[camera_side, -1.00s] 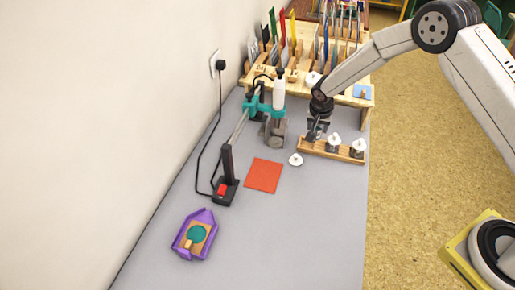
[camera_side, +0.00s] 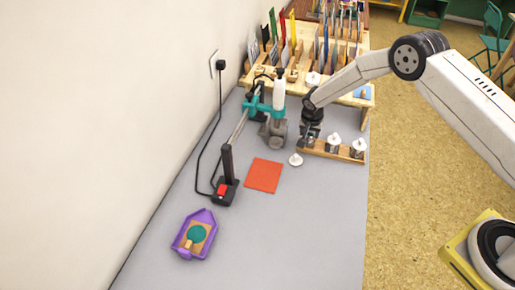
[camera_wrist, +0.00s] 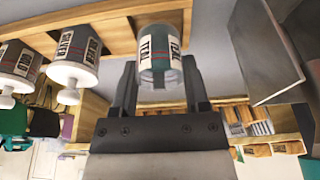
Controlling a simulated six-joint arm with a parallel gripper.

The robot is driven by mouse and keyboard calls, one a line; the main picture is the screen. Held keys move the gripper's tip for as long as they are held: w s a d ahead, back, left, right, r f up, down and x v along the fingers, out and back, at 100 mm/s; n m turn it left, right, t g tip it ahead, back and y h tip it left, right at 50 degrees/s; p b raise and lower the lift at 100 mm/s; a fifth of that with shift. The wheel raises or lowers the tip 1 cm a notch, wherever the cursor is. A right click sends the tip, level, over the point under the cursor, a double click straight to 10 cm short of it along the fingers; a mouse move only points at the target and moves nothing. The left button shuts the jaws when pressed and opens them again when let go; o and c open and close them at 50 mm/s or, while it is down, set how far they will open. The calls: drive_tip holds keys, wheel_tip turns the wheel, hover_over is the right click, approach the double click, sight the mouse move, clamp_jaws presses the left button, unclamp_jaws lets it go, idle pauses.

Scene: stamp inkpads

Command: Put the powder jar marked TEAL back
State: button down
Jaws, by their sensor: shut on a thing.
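The jar marked TEAL (camera_wrist: 160,50) is between the two fingers of my gripper (camera_wrist: 160,68) in the wrist view. The rack's bar (camera_wrist: 120,25) crosses beside the jar in the wrist view. I cannot tell whether the jar is seated in the rack. A loose white lid (camera_side: 295,160) lies on the table.
Two white-capped jars (camera_side: 333,146) (camera_side: 357,149) stand in the rack to the right. A stand with a teal clamp (camera_side: 262,108) is close on the left. An orange mat (camera_side: 263,175) and a purple tray (camera_side: 208,215) lie nearer. The front right table is clear.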

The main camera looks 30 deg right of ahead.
drive_tip(key=shift+f, duration=0.75)
drive_tip(key=shift+f, duration=0.1)
drive_tip(key=shift+c, duration=0.4)
unclamp_jaws()
drive_tip(key=v, duration=1.2)
idle(0.3)
